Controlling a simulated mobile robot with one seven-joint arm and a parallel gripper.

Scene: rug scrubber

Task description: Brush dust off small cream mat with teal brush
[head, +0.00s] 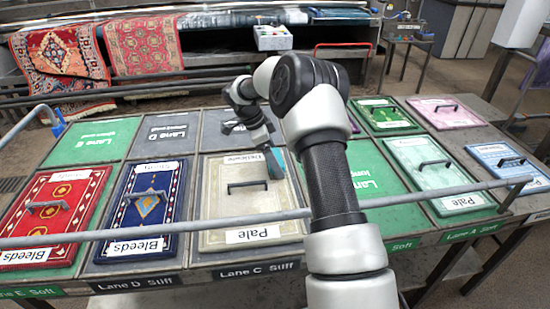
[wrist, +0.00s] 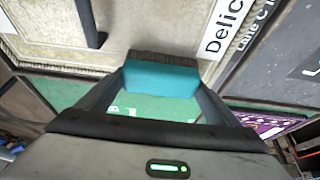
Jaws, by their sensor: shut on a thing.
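The small cream mat (head: 228,207) lies in Lane C, with a "Pale" label at its near edge, a "Delicate" label at its far edge and a dark handle (head: 248,185) in its middle. It also shows in the wrist view (wrist: 150,22), its surface mottled; I cannot tell how much of that is dust. My gripper (head: 268,147) is shut on the teal brush (head: 279,160), over the mat's far right corner. In the wrist view the brush's teal block (wrist: 162,80) is between the fingers, its dark bristles pointing to the mat's border. I cannot tell whether they touch.
Left of the cream mat lie a blue mat (head: 147,205) and a red mat (head: 55,210), both labelled "Bleeds". Right are a pale green mat (head: 430,173) and others, several with raised handles. A grey rail (head: 215,231) crosses the near side.

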